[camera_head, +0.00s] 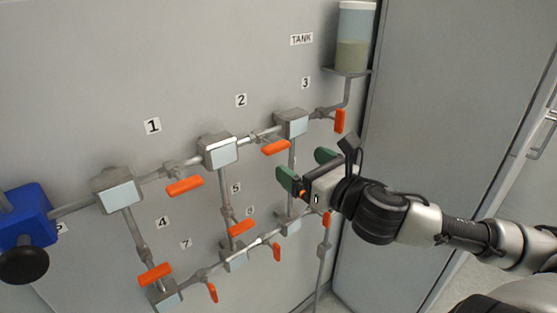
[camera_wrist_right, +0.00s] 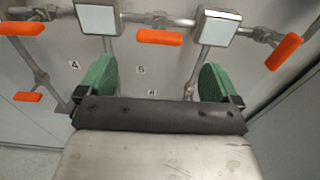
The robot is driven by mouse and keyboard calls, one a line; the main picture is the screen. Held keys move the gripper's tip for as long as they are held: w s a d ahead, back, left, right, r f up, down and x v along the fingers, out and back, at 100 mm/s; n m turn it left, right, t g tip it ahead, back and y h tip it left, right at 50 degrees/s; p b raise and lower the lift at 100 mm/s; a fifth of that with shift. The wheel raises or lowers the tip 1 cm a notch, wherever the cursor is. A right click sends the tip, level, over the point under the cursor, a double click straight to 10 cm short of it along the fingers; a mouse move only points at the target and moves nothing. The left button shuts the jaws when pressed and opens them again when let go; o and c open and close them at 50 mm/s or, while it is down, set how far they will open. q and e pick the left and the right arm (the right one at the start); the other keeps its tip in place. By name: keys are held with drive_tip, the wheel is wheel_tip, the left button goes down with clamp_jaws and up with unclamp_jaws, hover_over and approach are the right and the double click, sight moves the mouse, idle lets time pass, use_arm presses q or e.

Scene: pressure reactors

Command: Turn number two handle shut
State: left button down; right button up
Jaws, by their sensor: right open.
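The number two handle (camera_head: 275,148) is an orange lever below the label 2 (camera_head: 241,100), on the upper pipe between two boxes. It lies roughly along the pipe. In the right wrist view this handle (camera_wrist_right: 158,37) lies level, above the gap between my fingers. My right gripper (camera_head: 306,167) has green fingers, is open and empty, and is right of and slightly below the handle in the head view. The fingers (camera_wrist_right: 156,76) show wide apart in the wrist view, with no handle between them. My left gripper is not in view.
The handle under label 1 (camera_head: 184,186) and the handle under label 3 (camera_head: 340,120) flank it. Lower pipes carry several more orange handles, one near label 5 (camera_head: 241,226). A tank (camera_head: 354,38) stands upper right. A blue block (camera_head: 24,215) is at the left.

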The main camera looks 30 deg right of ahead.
sight(280, 150)
drive_tip(key=shift+w+a+r+p, duration=0.1)
drive_tip(key=shift+w+p, duration=0.05)
drive_tip(key=shift+w, duration=0.45)
drive_tip(key=shift+w+r+p, duration=0.1)
drive_tip(key=shift+w+p, duration=0.05)
drive_tip(key=shift+w, duration=0.4)
drive_tip(key=shift+w+p, duration=0.4)
drive_tip(key=shift+w, duration=0.3)
drive_tip(key=shift+w+a+p, duration=0.1)
drive_tip(key=shift+w+p, duration=0.45)
drive_tip(key=shift+w, duration=0.65)
drive_tip(key=shift+w+a+f+p, duration=0.1)
drive_tip(key=shift+w+p, duration=0.05)
drive_tip(key=shift+w, duration=0.3)
drive_tip(key=shift+w+a+f+p, duration=0.1)
drive_tip(key=shift+w+p, duration=0.05)
drive_tip(key=shift+w, duration=0.3)
drive_tip(key=shift+d, duration=0.1)
drive_tip(key=c, duration=0.9)
